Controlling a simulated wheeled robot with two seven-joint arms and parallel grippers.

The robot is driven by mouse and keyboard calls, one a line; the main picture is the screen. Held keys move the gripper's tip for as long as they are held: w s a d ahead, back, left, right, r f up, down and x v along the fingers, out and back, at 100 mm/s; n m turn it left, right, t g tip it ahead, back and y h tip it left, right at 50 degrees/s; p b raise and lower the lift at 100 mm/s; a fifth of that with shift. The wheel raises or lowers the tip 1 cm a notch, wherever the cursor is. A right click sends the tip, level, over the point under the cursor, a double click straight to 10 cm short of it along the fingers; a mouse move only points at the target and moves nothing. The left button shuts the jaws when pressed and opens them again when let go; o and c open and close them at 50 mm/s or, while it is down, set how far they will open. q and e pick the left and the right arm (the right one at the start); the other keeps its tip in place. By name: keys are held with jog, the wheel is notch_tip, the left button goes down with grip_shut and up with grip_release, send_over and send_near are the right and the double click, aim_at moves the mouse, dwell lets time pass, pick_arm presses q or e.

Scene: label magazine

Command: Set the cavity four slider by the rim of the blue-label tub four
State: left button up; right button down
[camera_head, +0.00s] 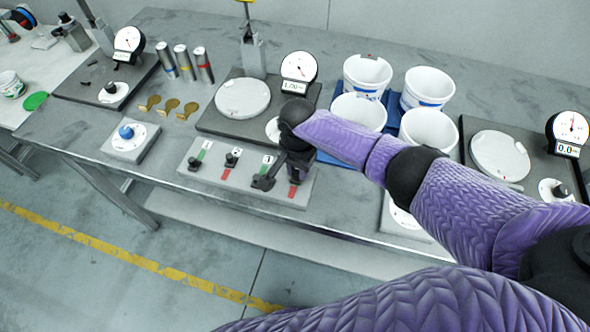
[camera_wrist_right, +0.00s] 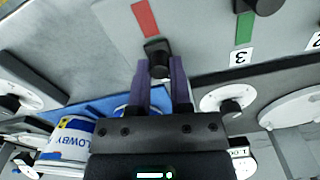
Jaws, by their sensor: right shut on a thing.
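The slider panel (camera_head: 235,180) is a light grey plate with several dark-knobbed sliders and green and red strips. The cavity four slider is hidden behind my right gripper (camera_head: 294,174) in the head view, with its red strip (camera_head: 292,191) below. In the right wrist view, the slider's dark knob (camera_wrist_right: 158,48) sits between the purple fingers of my right gripper (camera_wrist_right: 160,76), which is shut on it. Several white tubs stand on a blue mat; the front left one (camera_head: 358,111) is partly behind my arm. I cannot tell which is tub four. My left gripper is not in view.
Slider three's knob (camera_head: 263,182) is close on the left of my right gripper. A dial gauge station (camera_head: 242,98) stands behind the panel, another (camera_head: 500,155) at the right. A blue-knob box (camera_head: 128,133) is left of the panel.

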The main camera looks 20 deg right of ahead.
aim_at(297, 171)
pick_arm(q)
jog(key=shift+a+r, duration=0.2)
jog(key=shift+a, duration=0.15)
pick_arm(e)
jog(key=shift+w+r, duration=0.15)
jog(key=shift+w, duration=0.05)
jog(key=c, duration=0.8)
grip_release()
jog(key=shift+o, duration=1.3)
jog(key=shift+r, duration=0.15)
pick_arm(q)
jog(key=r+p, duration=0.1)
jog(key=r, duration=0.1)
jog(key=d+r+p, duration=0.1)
jog(key=p, duration=0.1)
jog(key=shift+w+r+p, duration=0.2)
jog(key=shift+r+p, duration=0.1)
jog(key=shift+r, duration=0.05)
pick_arm(e)
notch_tip(297, 171, up, 9)
jog(key=shift+r, duration=0.2)
jog(key=shift+s, duration=0.1)
